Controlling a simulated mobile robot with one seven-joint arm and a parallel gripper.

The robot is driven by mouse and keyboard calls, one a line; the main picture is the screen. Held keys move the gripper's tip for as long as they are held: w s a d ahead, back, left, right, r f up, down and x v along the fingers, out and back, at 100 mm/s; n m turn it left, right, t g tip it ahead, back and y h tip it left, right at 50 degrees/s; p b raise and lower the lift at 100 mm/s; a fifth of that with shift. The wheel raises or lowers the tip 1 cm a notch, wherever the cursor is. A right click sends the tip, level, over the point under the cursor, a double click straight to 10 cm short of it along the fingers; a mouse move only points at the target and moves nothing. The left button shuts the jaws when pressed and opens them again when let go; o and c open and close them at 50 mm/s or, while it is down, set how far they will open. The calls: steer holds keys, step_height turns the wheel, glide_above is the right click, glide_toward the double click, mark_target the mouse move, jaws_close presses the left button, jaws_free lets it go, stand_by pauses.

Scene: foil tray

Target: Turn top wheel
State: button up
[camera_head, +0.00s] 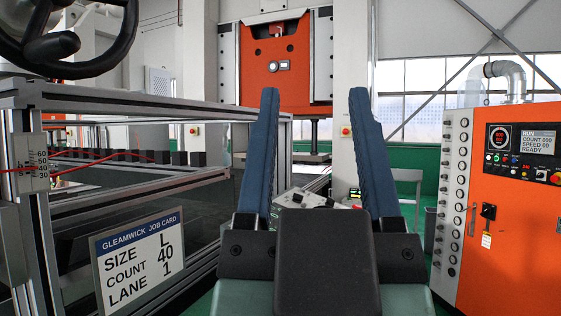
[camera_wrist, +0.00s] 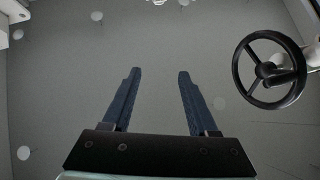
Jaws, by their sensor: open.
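The top wheel is a black handwheel (camera_head: 118,50) at the upper left of the head view, partly cut off by the frame edge. In the wrist view the whole black wheel (camera_wrist: 244,84) shows at the right, with spokes and a light hub and shaft behind it. My gripper (camera_head: 313,95) is open and empty, its two blue fingers pointing up in the middle of the head view. In the wrist view my gripper (camera_wrist: 156,72) is to the left of the wheel and apart from it. Nothing lies between the fingers.
An aluminium frame (camera_head: 150,108) with a scale (camera_head: 31,163) and red pointer fills the left. A job card (camera_head: 140,258) reads size L, count 40, lane 1. An orange control cabinet (camera_head: 480,220) stands at right, an orange press (camera_head: 275,62) behind.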

steer(key=w+a+r+n+g+y+p, duration=0.3)
steer(key=w+a+g+y+p, duration=0.1)
steer(key=w+y, duration=0.35)
steer(key=n+g+y+p, duration=0.7)
steer(key=n+g+y, duration=0.25)
steer(key=g, duration=0.85)
glide_toward(52, 60)
steer(key=p+x, duration=0.2)
steer(key=x, duration=0.1)
steer(key=r+p+x, duration=0.1)
steer(key=p+x, duration=0.1)
steer(key=x, duration=0.1)
steer(key=p+x, duration=0.2)
steer(key=x, duration=0.1)
steer(key=shift+a+r, duration=0.1)
steer(key=shift+r, duration=0.1)
steer(key=shift+w+a+f, duration=0.15)
steer(key=shift+w+a, duration=0.05)
steer(key=shift+a, duration=0.3)
jaws_close()
